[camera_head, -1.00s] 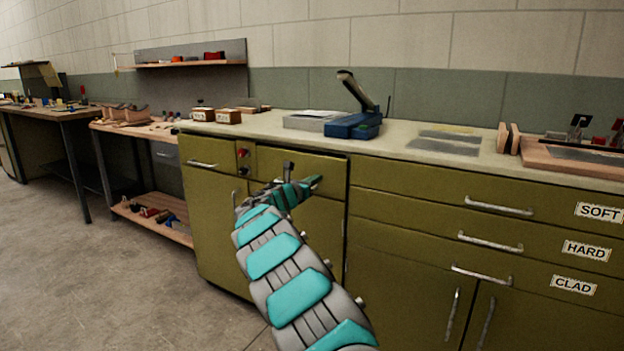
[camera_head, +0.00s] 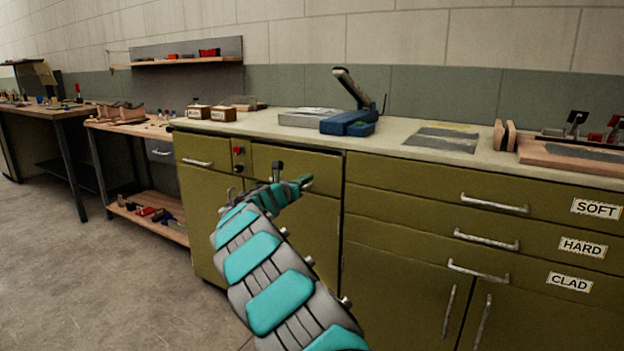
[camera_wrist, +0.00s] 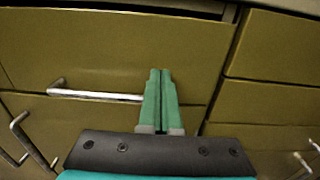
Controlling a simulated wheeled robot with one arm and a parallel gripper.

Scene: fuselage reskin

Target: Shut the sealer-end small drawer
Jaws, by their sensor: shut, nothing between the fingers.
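An olive drawer front (camera_head: 325,172) sits under the blue sealer-like device (camera_head: 348,123) on the counter. The same front fills the middle of the wrist view (camera_wrist: 110,50), with a metal bar handle (camera_wrist: 95,95) near its lower edge. A dark gap shows along its top edge, so it seems slightly open. My gripper (camera_head: 304,181) is in front of this drawer, shut and empty. In the wrist view its green fingertips (camera_wrist: 160,75) are together, over the right end of the handle. I cannot tell whether they touch the front. The handle is mostly hidden in the head view.
Another small drawer (camera_head: 203,152) with a bar handle is at the cabinet's left end, beside a red and black button panel (camera_head: 238,158). Wide drawers labelled SOFT (camera_head: 596,208), HARD and CLAD are on the right. The floor (camera_head: 110,270) at left is clear.

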